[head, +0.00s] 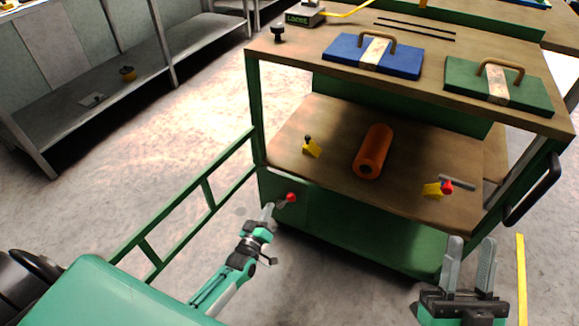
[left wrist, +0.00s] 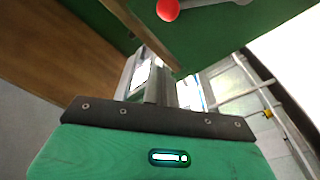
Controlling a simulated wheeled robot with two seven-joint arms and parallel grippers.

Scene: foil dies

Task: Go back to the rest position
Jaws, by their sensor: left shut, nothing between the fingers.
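My left gripper (head: 268,212) is shut and empty. It is low in front of the cart's left front corner, close to a red ball knob (head: 291,197) on a grey lever; I cannot tell if they touch. In the left wrist view, its fingers (left wrist: 165,85) are seen near the green cart panel (left wrist: 225,35), with the red knob (left wrist: 168,10) above them. My right gripper (head: 470,262) points up at the lower right, in front of the cart, its two fingers apart and nothing between them.
The wooden cart top (head: 300,50) holds a blue die (head: 340,52) and a green die (head: 530,95). The lower shelf (head: 330,120) holds an orange roller (head: 373,150). A green rail (head: 180,205) runs at left; a grey metal bench (head: 110,85) stands beyond. Floor between is clear.

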